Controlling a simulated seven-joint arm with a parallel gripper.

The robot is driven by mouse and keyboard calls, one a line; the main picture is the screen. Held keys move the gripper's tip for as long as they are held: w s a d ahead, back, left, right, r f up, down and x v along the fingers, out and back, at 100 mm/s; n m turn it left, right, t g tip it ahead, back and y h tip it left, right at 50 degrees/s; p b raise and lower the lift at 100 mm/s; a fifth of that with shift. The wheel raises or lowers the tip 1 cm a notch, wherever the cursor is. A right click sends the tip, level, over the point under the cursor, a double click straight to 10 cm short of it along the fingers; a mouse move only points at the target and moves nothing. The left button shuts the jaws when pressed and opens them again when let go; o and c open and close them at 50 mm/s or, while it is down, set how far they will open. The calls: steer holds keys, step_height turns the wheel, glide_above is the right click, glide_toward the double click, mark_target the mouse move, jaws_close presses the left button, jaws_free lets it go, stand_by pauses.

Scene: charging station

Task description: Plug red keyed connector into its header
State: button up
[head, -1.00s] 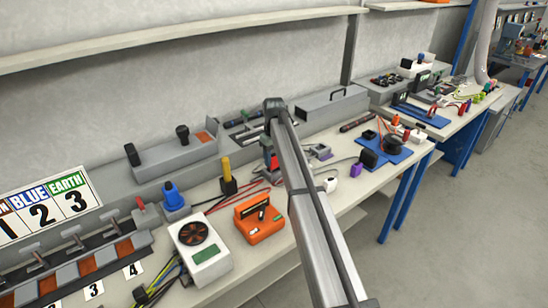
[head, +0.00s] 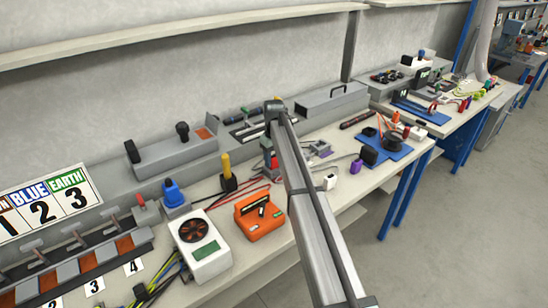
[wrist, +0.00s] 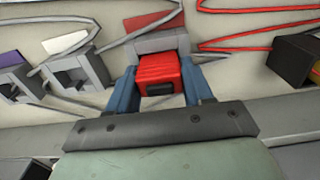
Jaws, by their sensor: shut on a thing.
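The red keyed connector (wrist: 158,69) is held between the two blue fingers of my gripper (wrist: 160,84) in the wrist view. In the head view a small red part (head: 273,162) shows beside my arm low over the bench, and my arm hides most of the gripper.
Grey and red cables lie around. An orange unit (head: 259,215) and a yellow-handled tool (head: 228,175) stand nearby on the bench.

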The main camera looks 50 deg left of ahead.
mark_target(274, 156)
steer(key=shift+f, duration=0.6)
steer(key=o, duration=1.1)
step_height(274, 156, up, 9)
steer(key=shift+r, duration=0.1)
steer(key=s+d+m, duration=0.1)
steer(key=d, duration=1.8)
step_height(274, 156, down, 10)
steer(key=shift+f, duration=0.1)
step_height(274, 156, up, 13)
steer(key=w+d+f+m, duration=0.3)
steer(key=w+d+f, duration=0.6)
steer(key=d, duration=0.4)
steer(key=shift+w+d+m, duration=0.15)
steer(key=shift+w+m, duration=0.15)
steer(key=shift+w, duration=0.25)
